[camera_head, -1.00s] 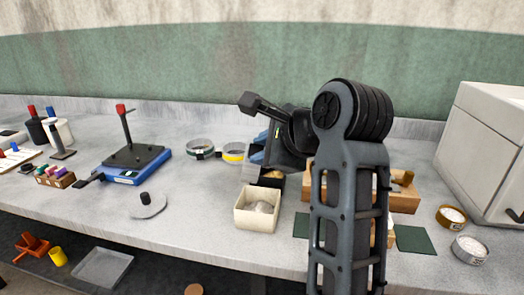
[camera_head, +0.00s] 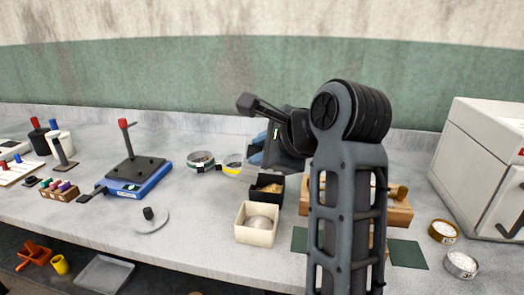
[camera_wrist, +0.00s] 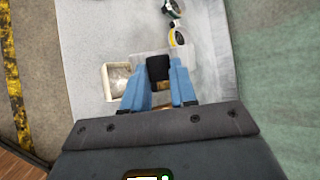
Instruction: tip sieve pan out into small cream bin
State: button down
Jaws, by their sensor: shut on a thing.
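The small cream bin (camera_head: 244,235) stands on the bench left of my arm, with a pale rounded heap inside. It also shows in the wrist view (camera_wrist: 106,84), left of my fingers. My gripper (camera_wrist: 160,84) is shut on a black handle (camera_wrist: 158,68), seen between its blue fingers in the wrist view. A pale grey part (camera_head: 258,173), probably the sieve pan, hangs below the gripper in the head view, above and behind the cream bin. The pan's inside is hidden from me.
A black bin (camera_head: 262,198) with brown contents stands just behind the cream bin. Two ring sieves (camera_head: 201,160) lie farther back. A blue scale-like device (camera_head: 140,187) is at left. A wooden block (camera_head: 399,212) and green mat (camera_head: 408,254) lie right of my arm.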

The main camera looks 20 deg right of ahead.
jog(key=shift+r+n+g+h+p, duration=0.3)
jog(key=shift+r+h+p, duration=0.3)
jog(key=shift+p, duration=1.15)
jog(key=shift+r+n+g+h+p, duration=0.15)
jog(key=shift+n+g+h+p, duration=0.2)
jog(key=shift+p, duration=0.8)
jog(key=shift+r+g+h+p, duration=0.1)
jog(key=shift+g+h+p, duration=0.2)
jog(key=shift+p, duration=0.2)
jog(key=shift+a+f+n+g+h+b, duration=0.1)
jog(key=shift+f+n+g+h+b, duration=0.15)
jog(key=shift+n+h+b, duration=0.15)
jog(key=shift+h, duration=0.45)
notch_tip(320, 180, up, 2)
jog(key=n+g+h, duration=0.1)
jog(key=n+h, duration=0.1)
jog(key=h, duration=0.1)
jog(key=n+g+h, duration=0.1)
jog(key=n+h, duration=0.1)
jog(key=h, duration=0.2)
jog(key=n+g+h, duration=0.2)
jog(key=h, duration=0.1)
jog(key=shift+r+h, duration=0.1)
jog(key=shift+h, duration=0.3)
